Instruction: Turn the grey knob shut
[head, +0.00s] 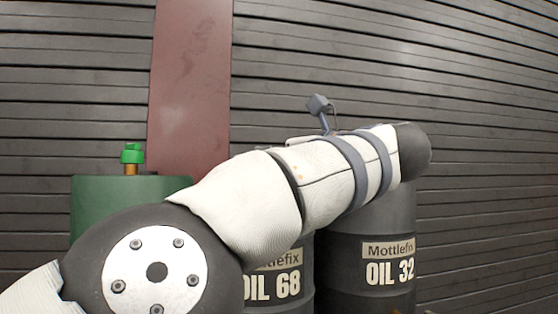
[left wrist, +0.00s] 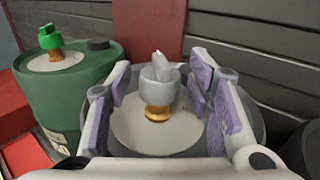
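The grey knob (left wrist: 161,88) stands upright on a brass stem in the left wrist view, over a pale round plate on a drum top (left wrist: 130,128). It has a light raised grip on top. My left gripper (left wrist: 162,92) is open, with its purple-padded fingers on both sides of the knob. Gaps show between the pads and the knob. In the head view my left arm crosses the middle and hides the knob; the gripper is not visible there. My right gripper is in neither view.
A green drum with a green knob (head: 132,154) stands at the left; it also shows in the left wrist view (left wrist: 50,40). Dark drums labelled OIL 68 (head: 275,284) and OIL 32 (head: 388,265) stand side by side. A slatted dark wall (head: 480,120) with a red-brown post (head: 190,80) closes the back.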

